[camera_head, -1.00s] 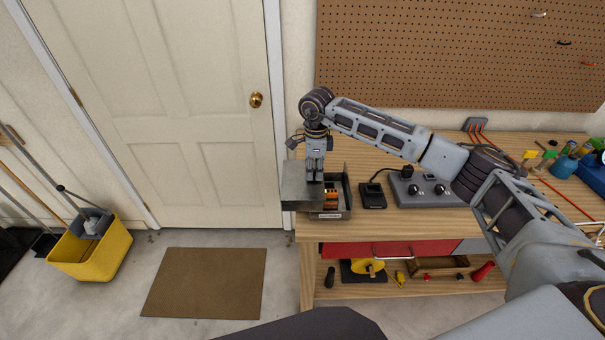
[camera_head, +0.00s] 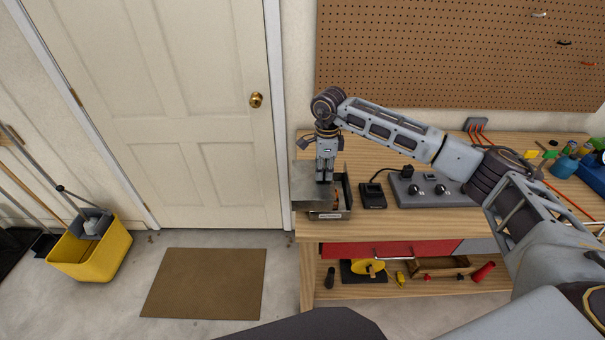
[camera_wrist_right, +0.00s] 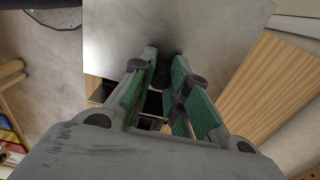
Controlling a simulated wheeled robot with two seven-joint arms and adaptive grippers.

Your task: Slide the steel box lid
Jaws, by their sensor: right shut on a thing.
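The steel box (camera_head: 328,215) stands at the left end of the wooden workbench. Its flat grey lid (camera_head: 307,186) covers much of the top and sticks out a little past the box's left side. The right part of the box is open, with its inside partly visible. My right gripper (camera_head: 325,180) points down at the lid's right part and is shut on it. In the right wrist view the lid (camera_wrist_right: 180,30) fills the top middle, with the green-padded fingers (camera_wrist_right: 165,85) at its edge. The exact grip is hard to see. My left gripper is not in view.
A black device (camera_head: 372,195) and a grey control box with knobs (camera_head: 428,189) stand right of the steel box on the workbench (camera_head: 400,222). A door (camera_head: 190,120) is behind to the left.

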